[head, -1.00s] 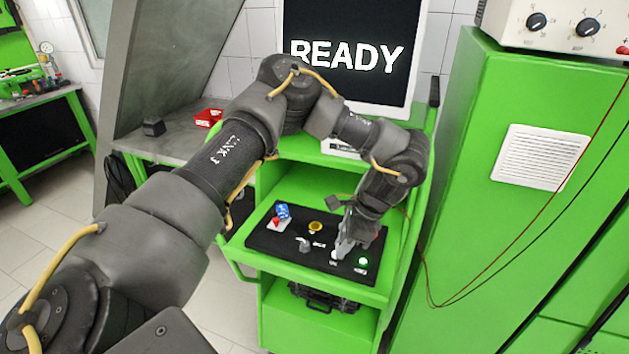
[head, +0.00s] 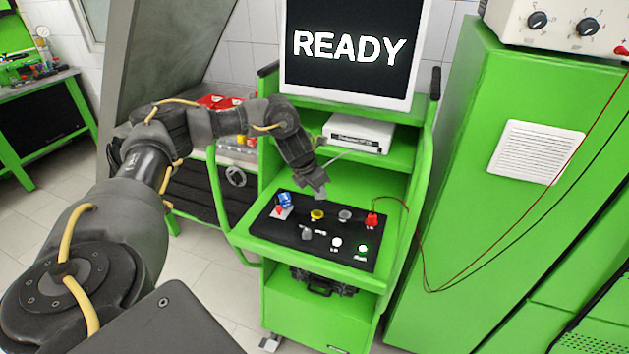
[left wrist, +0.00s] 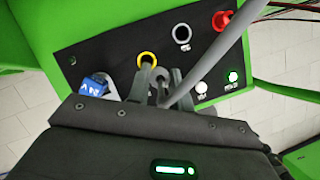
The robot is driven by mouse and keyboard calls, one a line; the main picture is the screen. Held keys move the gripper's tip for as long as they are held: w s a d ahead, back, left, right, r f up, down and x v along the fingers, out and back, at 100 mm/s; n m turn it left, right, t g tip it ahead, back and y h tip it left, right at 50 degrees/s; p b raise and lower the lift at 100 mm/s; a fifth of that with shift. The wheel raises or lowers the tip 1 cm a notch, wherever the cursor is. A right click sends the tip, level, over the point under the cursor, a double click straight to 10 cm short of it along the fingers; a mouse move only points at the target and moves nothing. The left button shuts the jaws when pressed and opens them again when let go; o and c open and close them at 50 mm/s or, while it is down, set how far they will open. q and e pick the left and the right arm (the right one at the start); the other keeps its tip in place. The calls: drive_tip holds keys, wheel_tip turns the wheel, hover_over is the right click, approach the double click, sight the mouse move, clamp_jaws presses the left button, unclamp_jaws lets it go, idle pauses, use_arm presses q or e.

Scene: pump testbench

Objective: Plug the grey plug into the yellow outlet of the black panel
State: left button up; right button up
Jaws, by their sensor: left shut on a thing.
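The black panel (head: 296,240) lies on the green cart. Its yellow outlet (head: 317,215) is toward the back, and its yellow ring (left wrist: 147,57) shows in the left wrist view. My left gripper (head: 320,193) is above the yellow outlet, pointing down. It is shut on the grey plug, which is mostly hidden by the fingers (left wrist: 158,90). The plug's grey cable (left wrist: 208,63) rises to the upper right in the left wrist view. The plug's tip appears close to the yellow ring; I cannot tell whether they touch. My right gripper is not in view.
The panel also holds a grey outlet (head: 344,215), a red plug (head: 372,219), a blue switch (head: 284,199), a white button (head: 336,243) and a lit green button (head: 362,248). A screen (head: 350,45) reading READY stands behind. A green cabinet (head: 480,200) is at right.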

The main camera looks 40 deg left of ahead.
use_arm(q)
drive_tip(key=shift+w+a+r+m+g+h, duration=0.2)
drive_tip(key=shift+a+m+h, duration=0.15)
drive_tip(key=shift+m, duration=0.65)
drive_tip(key=shift+w+a+r+m+g+h, duration=0.1)
drive_tip(key=shift+w+a+m+g+h, duration=0.2)
drive_tip(key=shift+m, duration=0.7)
drive_tip(key=shift+w+a+r+m+g+h, duration=0.15)
drive_tip(key=shift+a+m+h, duration=0.25)
drive_tip(key=shift+m, duration=0.6)
drive_tip(key=shift+f, duration=0.2)
wheel_tip(320, 180, down, 6)
drive_tip(key=b, duration=0.4)
drive_tip(key=shift+r+b, duration=0.1)
drive_tip(key=shift+b, duration=0.3)
drive_tip(key=shift+f+b, duration=0.45)
drive_tip(key=shift+f, duration=0.4)
drive_tip(key=shift+w+d, duration=0.1)
drive_tip(key=shift+d, duration=0.05)
drive_tip(key=shift+f+b, duration=0.6)
drive_tip(key=shift+f, duration=0.4)
